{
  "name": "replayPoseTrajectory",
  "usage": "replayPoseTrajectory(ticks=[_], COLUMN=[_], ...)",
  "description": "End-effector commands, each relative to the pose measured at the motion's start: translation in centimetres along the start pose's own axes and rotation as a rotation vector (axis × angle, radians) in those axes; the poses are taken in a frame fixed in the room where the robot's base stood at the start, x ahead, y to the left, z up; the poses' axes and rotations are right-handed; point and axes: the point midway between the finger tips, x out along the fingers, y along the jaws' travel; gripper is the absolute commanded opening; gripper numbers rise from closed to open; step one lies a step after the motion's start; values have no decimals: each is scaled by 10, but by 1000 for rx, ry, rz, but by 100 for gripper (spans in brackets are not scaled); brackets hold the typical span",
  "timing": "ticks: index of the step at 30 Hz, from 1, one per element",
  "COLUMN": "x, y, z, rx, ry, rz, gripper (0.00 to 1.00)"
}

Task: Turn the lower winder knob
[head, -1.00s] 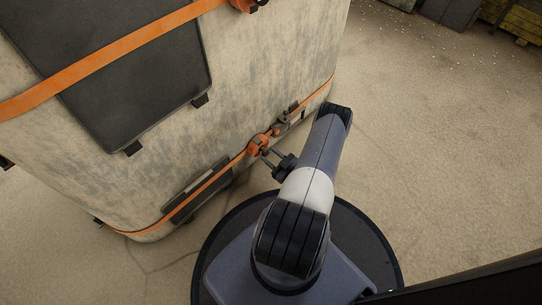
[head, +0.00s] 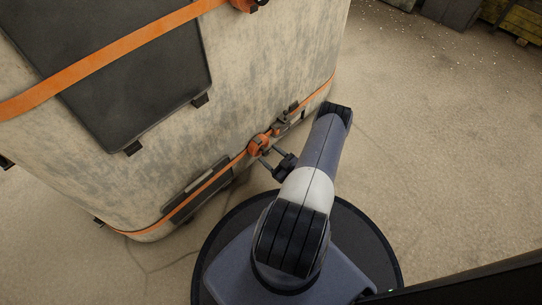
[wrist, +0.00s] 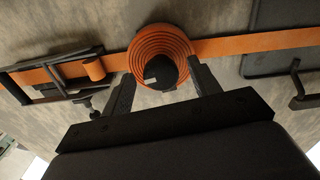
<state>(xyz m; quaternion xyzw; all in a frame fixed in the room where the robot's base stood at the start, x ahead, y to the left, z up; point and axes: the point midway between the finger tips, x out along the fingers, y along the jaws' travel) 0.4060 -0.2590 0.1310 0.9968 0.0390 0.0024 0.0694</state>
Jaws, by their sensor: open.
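The lower winder is an orange strap coil (wrist: 150,45) with a dark round knob (wrist: 161,72) at its centre, and the knob bears a small pale mark. In the head view the winder (head: 258,144) sits low on the pale container's side. My gripper (wrist: 163,76) is open, with one finger to each side of the knob and a gap visible on the left. I cannot tell whether the right finger touches it. In the head view my gripper (head: 272,160) reaches the winder from the lower right.
An orange strap (wrist: 235,48) runs along the worn container (head: 265,70) through the winder. A dark buckle (wrist: 50,78) lies left of the knob in the wrist view, and a dark bracket (wrist: 303,88) lies right. Another orange strap (head: 110,52) crosses higher up. Open floor (head: 440,150) lies to the right.

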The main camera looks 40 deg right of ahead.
Motion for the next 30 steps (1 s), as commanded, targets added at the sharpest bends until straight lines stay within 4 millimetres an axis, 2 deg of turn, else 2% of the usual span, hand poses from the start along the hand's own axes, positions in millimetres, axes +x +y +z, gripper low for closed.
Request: replayPoseTrajectory(ticks=[5,9,15,21,30], x=[0,0,0,0,0], y=[4,8,12,14,14], z=[-24,-53,-86,-98,-98], rx=[-1,-1,-1,0,0], ry=[1,0,0,0,0], rz=[0,0,0,0,0], gripper=[58,58,58,58,58])
